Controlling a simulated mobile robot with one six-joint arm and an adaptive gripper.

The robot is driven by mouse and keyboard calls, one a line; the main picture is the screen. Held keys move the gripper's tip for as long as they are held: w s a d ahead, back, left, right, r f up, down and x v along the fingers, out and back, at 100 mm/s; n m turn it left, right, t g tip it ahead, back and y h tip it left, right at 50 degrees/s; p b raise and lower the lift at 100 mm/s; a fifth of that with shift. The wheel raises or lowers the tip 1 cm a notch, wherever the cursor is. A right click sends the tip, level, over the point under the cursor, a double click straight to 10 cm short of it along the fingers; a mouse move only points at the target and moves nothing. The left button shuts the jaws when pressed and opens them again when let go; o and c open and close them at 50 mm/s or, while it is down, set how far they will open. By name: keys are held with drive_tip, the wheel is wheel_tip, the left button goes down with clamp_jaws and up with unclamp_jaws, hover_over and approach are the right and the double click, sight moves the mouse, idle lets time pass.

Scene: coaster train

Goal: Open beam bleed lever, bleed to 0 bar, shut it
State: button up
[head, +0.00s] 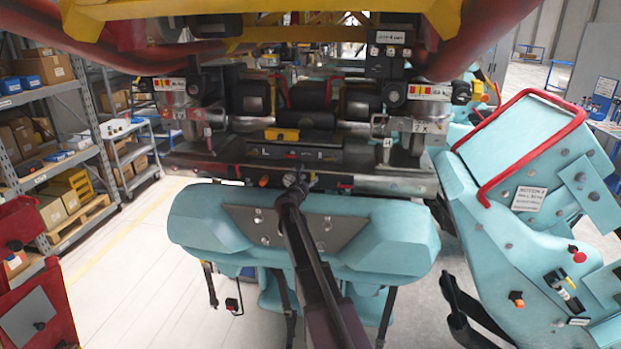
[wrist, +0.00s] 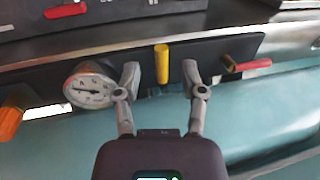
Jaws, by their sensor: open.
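In the wrist view a short yellow lever (wrist: 161,64) stands upright on a dark panel strip (wrist: 215,52). My gripper (wrist: 160,72) is open, one finger on each side of the lever, with a gap visible on both sides. A round white dial gauge (wrist: 90,86) sits just left of the left finger; its dark needle shows, but the value is too small to read. No label naming the bleed lever is legible. In the head view my gripper (head: 298,188) is at the front beam's edge, and its fingers are too small to make out.
A red lever (wrist: 250,65) sits right of the fingers, an orange knob (wrist: 10,122) left of the gauge, and a red handle (wrist: 66,11) above. A teal seat-like body (head: 390,235) lies below the beam. A teal unit with a red rail (head: 487,196) stands right.

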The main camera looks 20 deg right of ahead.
sight(313, 177)
drive_tip(key=shift+x, duration=1.25)
clamp_jaws()
drive_tip(key=shift+a, duration=0.15)
